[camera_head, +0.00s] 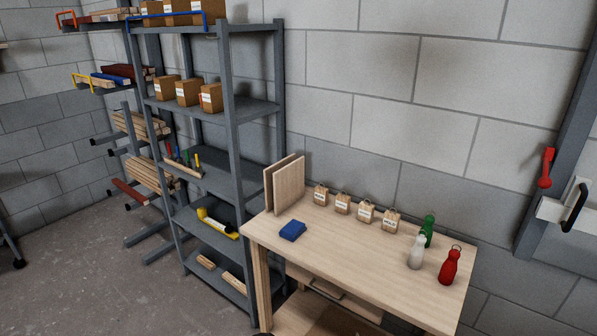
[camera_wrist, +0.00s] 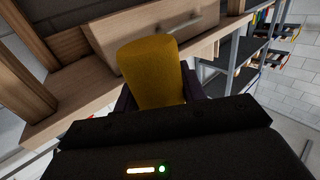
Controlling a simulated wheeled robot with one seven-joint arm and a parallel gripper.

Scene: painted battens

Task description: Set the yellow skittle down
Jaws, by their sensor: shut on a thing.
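The yellow skittle (camera_wrist: 155,70) stands up between the dark fingers of my gripper (camera_wrist: 157,94) in the wrist view. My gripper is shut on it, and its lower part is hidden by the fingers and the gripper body. Behind it is wooden furniture with a drawer front (camera_wrist: 108,38). I cannot tell how far the skittle is from the wood. Neither my gripper nor the yellow skittle shows in the head view. There, a green skittle (camera_head: 428,230), a white skittle (camera_head: 416,252) and a red skittle (camera_head: 449,267) stand on the right of the wooden table (camera_head: 345,252).
A blue folded cloth (camera_head: 292,230) lies at the table's left, near upright boards (camera_head: 289,185). The table's middle and front are clear. A grey shelf rack (camera_head: 232,105) stands left of the table.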

